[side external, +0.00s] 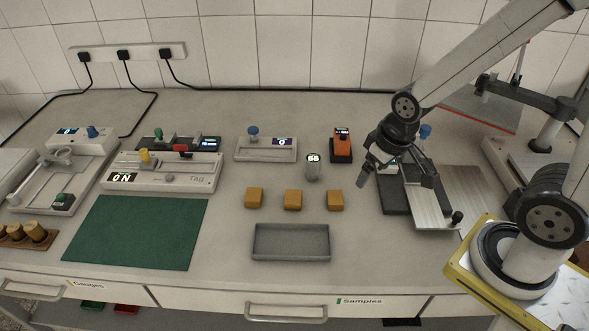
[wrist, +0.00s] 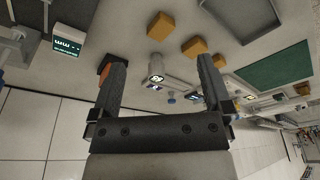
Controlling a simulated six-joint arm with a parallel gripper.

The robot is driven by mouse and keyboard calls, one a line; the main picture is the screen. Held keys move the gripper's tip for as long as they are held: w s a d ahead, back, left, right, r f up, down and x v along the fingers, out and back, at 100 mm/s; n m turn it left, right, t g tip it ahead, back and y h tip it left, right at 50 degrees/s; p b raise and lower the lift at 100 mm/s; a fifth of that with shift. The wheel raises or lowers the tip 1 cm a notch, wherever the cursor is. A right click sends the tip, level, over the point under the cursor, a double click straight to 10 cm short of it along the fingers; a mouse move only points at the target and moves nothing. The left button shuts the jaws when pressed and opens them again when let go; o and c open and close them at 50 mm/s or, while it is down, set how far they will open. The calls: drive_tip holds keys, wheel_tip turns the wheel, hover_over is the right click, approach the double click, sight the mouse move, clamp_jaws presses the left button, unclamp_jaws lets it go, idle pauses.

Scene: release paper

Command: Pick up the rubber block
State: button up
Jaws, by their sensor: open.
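Three tan-orange blocks stand in a row on the bench: a left block (side external: 254,198), a middle block (side external: 293,200) and a right block (side external: 334,200). They look alike, and I cannot tell by sight which is rubber. In the wrist view, one block (wrist: 160,25) and another block (wrist: 194,46) show beyond the fingertips. My gripper (side external: 396,180) is open and empty, raised above the bench to the right of the blocks. Its two spread fingers (wrist: 162,62) also show in the wrist view.
A grey tray (side external: 291,257) lies in front of the blocks, with a green mat (side external: 140,233) to its left. A small cylinder (side external: 313,168) and an orange device (side external: 341,146) stand behind the blocks. A metal plate (side external: 455,195) lies right of my gripper.

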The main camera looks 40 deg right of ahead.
drive_tip(key=n+t+h, duration=0.2)
drive_tip(key=n+h, duration=0.8)
drive_tip(key=n, duration=1.2)
approach(253, 198)
drive_tip(key=s+d, duration=0.1)
drive_tip(key=d, duration=0.2)
drive_tip(key=s+d, duration=0.1)
drive_tip(key=d, duration=0.1)
drive_tip(key=s+d, duration=0.2)
drive_tip(key=d, duration=0.1)
drive_tip(key=shift+d+f, duration=0.35)
drive_tip(key=w+a+n+t, duration=0.1)
drive_tip(key=a, duration=0.1)
drive_tip(key=a+f+n+t, duration=0.1)
drive_tip(key=a+n+t, duration=0.1)
drive_tip(key=w+a+f+n+t, duration=0.1)
drive_tip(key=a, duration=0.1)
drive_tip(key=shift+w+a+f+n+t, duration=0.1)
drive_tip(key=shift+w+a+n+t, duration=0.1)
drive_tip(key=shift+w+n+t, duration=0.1)
drive_tip(key=shift+d, duration=0.1)
drive_tip(key=shift+x, duration=1.35)
